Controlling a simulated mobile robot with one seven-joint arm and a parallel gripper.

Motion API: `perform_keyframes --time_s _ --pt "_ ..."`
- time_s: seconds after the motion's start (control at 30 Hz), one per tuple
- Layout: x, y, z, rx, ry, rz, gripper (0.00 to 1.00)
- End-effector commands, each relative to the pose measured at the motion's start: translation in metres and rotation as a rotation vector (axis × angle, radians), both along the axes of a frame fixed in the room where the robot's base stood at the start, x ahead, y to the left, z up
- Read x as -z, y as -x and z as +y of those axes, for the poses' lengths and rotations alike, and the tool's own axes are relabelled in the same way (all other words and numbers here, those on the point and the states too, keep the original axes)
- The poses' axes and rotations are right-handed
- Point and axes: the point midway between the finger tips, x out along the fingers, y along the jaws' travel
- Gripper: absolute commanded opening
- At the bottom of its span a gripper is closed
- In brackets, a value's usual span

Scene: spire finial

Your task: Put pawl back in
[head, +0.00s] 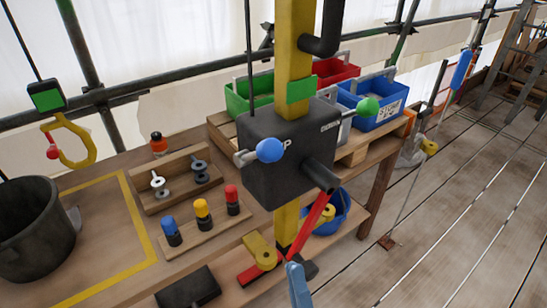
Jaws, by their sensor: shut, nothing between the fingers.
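A black housing (285,150) sits around an upright yellow post (294,45). A pin with a blue ball knob (270,150) sticks out at its left front, beside partly hidden lettering. A pin with a green ball knob (368,106) sticks out on its right. I cannot tell which part is the pawl, or how deep either pin sits. A dark tube (320,175) juts from the housing's front, with a red bar (308,222) below it. I cannot make out my gripper in this view.
A wooden bench holds a black bucket (28,225), a tray with two metal pieces (178,180), and a rack with blue, yellow and red-topped pegs (202,213). A blue bin (375,105) stands behind. A pale blue bar (298,285) shows at bottom. Plank floor at right is mostly clear.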

Motion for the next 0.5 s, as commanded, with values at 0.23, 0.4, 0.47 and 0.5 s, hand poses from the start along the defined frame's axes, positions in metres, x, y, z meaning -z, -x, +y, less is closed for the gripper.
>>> perform_keyframes --time_s 0.23,0.4,0.47,0.5 --pt "0.0019 0.0022 0.0006 0.0 0.005 -0.002 0.0" --pt "-0.0005 0.0008 0.0011 0.0 0.004 -0.002 0.0" --pt "-0.0043 -0.0014 0.002 -0.001 0.005 -0.003 0.0" --pt "-0.008 -0.0037 0.0029 -0.002 0.004 -0.004 0.0"
